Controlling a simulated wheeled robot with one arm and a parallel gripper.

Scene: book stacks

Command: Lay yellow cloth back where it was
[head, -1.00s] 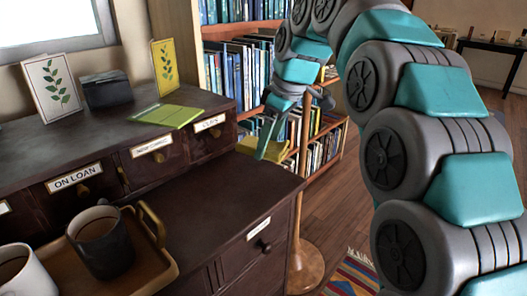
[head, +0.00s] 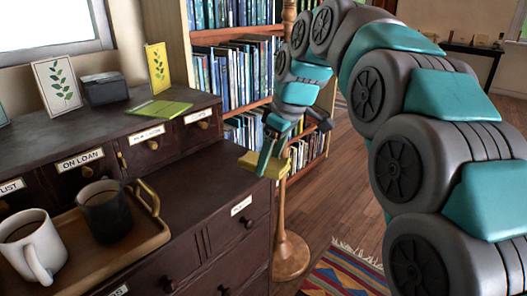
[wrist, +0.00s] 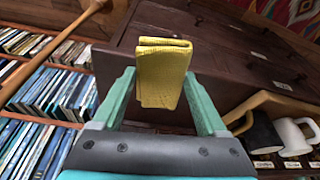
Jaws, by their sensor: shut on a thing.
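The yellow cloth (wrist: 162,75) is folded and held between the two green fingers of my gripper (wrist: 166,100) in the wrist view. In the head view, my gripper (head: 275,150) is at the right end of the dark wooden cabinet (head: 190,200), with the yellow cloth (head: 252,163) at its fingertips. The cloth appears close to the lower cabinet top near its back right corner. I cannot tell whether it touches the wood. Part of the cloth is hidden behind a finger.
A wooden tray (head: 148,236) with a white mug (head: 30,245) and a dark mug (head: 104,212) stands on the lower top. A green book (head: 160,110), cards and a dark box (head: 105,88) are on the raised shelf. A wooden pole (head: 282,215) stands beyond the cabinet. The lower top's right part is clear.

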